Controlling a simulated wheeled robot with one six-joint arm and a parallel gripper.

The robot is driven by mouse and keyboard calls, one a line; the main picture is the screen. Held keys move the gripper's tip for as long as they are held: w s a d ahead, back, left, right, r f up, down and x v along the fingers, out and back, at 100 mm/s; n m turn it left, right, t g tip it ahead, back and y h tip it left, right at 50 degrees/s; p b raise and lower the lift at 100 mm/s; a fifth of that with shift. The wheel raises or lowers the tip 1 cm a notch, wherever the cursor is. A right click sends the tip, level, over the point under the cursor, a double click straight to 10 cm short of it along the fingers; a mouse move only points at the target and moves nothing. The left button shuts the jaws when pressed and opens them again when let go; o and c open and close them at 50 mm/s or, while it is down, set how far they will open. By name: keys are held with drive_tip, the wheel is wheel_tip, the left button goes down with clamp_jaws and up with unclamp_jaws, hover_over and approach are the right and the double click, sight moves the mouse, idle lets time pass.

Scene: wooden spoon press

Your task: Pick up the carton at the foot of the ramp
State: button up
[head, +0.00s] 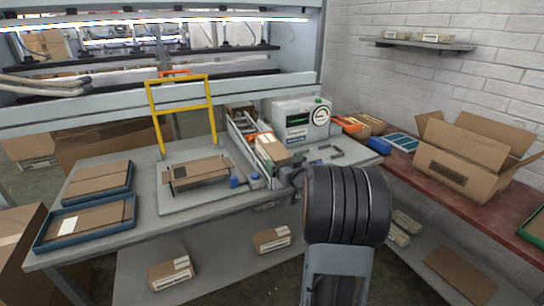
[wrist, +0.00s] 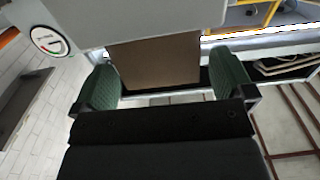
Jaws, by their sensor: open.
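The carton (head: 271,149) is a brown box with a pale and orange top. It sits at the near, lower end of the ramp (head: 240,127) on the grey workbench. In the wrist view the carton (wrist: 158,62) shows as a plain brown face between the two green-padded fingers. My gripper (wrist: 163,80) is open, with one finger on each side of the carton. A narrow gap shows at the right finger; contact on the left is unclear. In the head view my arm hides most of the gripper, just right of and nearer than the carton.
A grey machine with a dial (head: 301,120) stands close behind and right of the carton. A yellow-handled press (head: 180,120) with a flat box is to the left. Blue trays (head: 85,222) lie far left. An open cardboard box (head: 455,172) stands on the red side bench.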

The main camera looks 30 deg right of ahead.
sight(272, 154)
drive_tip(key=shift+w+d, duration=0.15)
drive_tip(key=shift+w, duration=0.75)
drive_tip(key=shift+w+d, duration=0.1)
drive_tip(key=shift+w, duration=0.8)
drive_tip(key=c, duration=1.1)
